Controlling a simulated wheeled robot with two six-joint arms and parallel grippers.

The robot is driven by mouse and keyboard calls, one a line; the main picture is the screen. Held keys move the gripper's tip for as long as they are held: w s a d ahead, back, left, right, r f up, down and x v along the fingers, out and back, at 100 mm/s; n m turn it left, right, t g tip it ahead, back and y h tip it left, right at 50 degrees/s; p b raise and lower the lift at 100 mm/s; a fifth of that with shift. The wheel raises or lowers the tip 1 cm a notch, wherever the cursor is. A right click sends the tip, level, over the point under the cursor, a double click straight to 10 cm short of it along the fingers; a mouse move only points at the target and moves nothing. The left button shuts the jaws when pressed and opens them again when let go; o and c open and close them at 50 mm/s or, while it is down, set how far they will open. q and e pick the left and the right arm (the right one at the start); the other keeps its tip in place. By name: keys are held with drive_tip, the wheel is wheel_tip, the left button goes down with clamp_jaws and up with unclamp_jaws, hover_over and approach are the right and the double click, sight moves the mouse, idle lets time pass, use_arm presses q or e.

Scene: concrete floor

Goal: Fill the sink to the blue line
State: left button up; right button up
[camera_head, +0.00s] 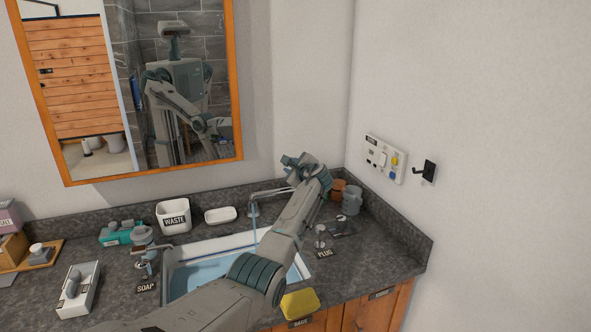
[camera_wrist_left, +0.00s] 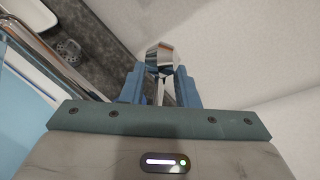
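The sink (camera_head: 292,262) is set in the dark counter and holds pale blue water (camera_head: 205,276). A thin blue stream (camera_head: 253,224) falls from the tap spout (camera_head: 268,191). A blue line cannot be told apart from the water here. My left gripper (camera_head: 296,166) is above the counter's back, by the tap's right end. In the left wrist view, my left gripper's fingers (camera_wrist_left: 160,80) are partly apart with a shiny metal handle (camera_wrist_left: 160,54) between them, seemingly held. My left forearm hides part of the sink. My right gripper is not directly in view.
A soap pump (camera_head: 146,262), a white waste bin (camera_head: 173,216), a white dish (camera_head: 220,215) and a plug control (camera_head: 320,240) surround the sink. A yellow sponge (camera_head: 300,304) is at the front. Cups (camera_head: 351,200) stand right of my gripper. A mirror (camera_head: 130,90) hangs behind.

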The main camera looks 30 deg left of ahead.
use_arm(q)
drive_tip(key=b+v, duration=0.2)
drive_tip(key=v, duration=0.8)
drive_tip(key=shift+s+d+b, duration=0.25)
drive_tip(key=shift+d+b, duration=0.05)
drive_tip(key=shift+b, duration=0.05)
drive_tip(key=shift+r, duration=0.1)
idle(6.5)
